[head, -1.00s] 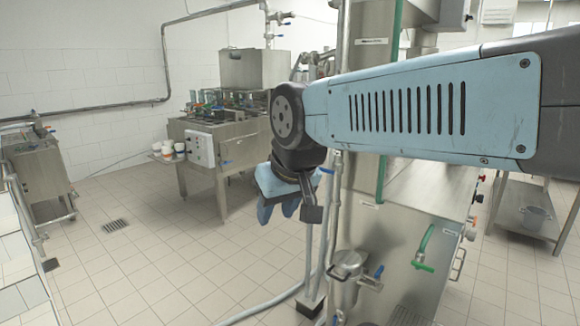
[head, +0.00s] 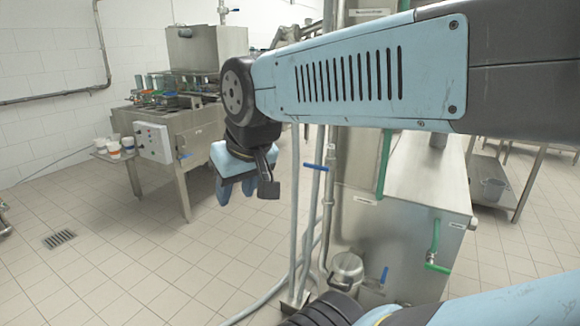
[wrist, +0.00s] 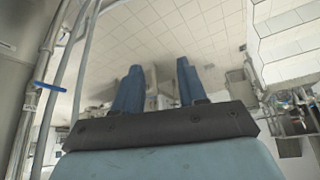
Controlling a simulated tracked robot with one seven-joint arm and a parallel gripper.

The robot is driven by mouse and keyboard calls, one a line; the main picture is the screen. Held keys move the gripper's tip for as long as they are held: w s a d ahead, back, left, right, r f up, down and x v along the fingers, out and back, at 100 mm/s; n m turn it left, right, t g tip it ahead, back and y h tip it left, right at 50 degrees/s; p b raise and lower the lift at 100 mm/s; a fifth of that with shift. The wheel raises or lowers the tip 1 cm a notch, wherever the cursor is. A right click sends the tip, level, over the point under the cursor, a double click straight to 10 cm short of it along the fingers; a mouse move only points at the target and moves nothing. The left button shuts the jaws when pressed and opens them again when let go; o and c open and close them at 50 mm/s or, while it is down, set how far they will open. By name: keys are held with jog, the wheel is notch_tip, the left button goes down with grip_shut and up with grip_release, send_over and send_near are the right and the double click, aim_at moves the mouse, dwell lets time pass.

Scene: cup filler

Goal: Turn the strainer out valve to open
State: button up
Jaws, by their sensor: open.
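A steel strainer-like canister (head: 347,270) stands low at the foot of the tall steel machine. A small valve with an upright blue handle (head: 384,276) sits just right of it. Another blue handle (head: 318,167) lies crosswise on a vertical pipe above; a blue handle on a pipe also shows at the left of the wrist view (wrist: 48,86). I cannot read the labels to tell which is the strainer out valve. My gripper (head: 236,192) points down, left of the pipes, with its blue fingers apart and empty (wrist: 158,85). It touches no valve.
Vertical pipes (head: 327,215) and a grey floor hose (head: 262,300) stand between my gripper and the machine. A green-handled valve (head: 434,250) is on its right side. A filling machine (head: 185,130) stands behind left.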

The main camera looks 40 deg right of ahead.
jog(key=n+g+h, duration=1.2)
jog(key=n+h, duration=0.5)
jog(key=n, duration=1.4)
send_near(309, 167)
jog(key=shift+n, duration=0.3)
jog(key=x, duration=1.1)
